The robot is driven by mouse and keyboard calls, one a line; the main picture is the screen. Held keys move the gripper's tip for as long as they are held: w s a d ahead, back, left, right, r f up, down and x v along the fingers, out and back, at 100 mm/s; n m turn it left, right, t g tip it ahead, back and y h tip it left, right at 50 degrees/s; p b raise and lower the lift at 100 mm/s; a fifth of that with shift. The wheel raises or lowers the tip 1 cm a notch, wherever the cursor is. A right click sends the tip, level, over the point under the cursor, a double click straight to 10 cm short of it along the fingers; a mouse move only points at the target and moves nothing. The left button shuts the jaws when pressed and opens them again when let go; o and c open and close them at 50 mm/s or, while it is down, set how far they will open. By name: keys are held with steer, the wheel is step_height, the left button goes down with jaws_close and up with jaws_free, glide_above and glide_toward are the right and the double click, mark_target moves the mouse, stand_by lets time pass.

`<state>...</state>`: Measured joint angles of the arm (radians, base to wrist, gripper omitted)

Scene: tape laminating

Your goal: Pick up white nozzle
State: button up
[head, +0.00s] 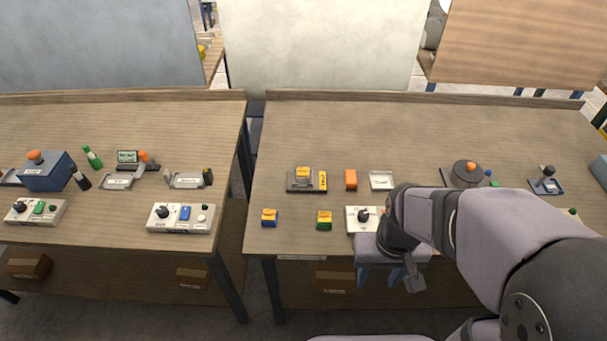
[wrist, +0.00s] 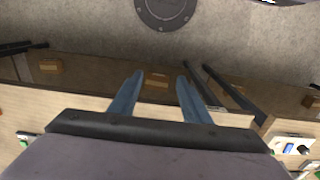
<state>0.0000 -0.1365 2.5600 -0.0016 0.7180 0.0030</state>
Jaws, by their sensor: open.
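I cannot pick out a white nozzle with certainty in either view. A small pale upright piece (head: 167,175) stands beside a grey tray on the left table, too small to identify. My gripper (wrist: 160,76) is open and empty, its two blue fingers spread apart in the wrist view. In the head view my gripper hangs at the front edge of the right table, and my arm hides part of that table.
The right table (head: 290,120) holds an orange block (head: 351,180), a white panel (head: 362,219) partly behind my gripper, and a round grey device (head: 467,174). The left table (head: 60,118) holds a blue box (head: 46,172) and a green bottle (head: 92,157). Both table backs are clear.

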steer(key=o, duration=0.3)
steer(key=t, duration=0.4)
glide_toward(303, 172)
steer(key=f, duration=0.1)
steer(key=shift+w+a+f+t+p, duration=0.15)
steer(key=shift+w+f+p, duration=0.1)
steer(key=shift+f+p, duration=0.25)
steer(key=shift+w+d+f+t+p, duration=0.1)
steer(key=shift+w+f+t+p, duration=0.15)
steer(key=shift+f, duration=0.4)
steer(key=shift+f, duration=0.1)
steer(key=shift+p+x, duration=1.55)
steer(key=shift+x, duration=0.9)
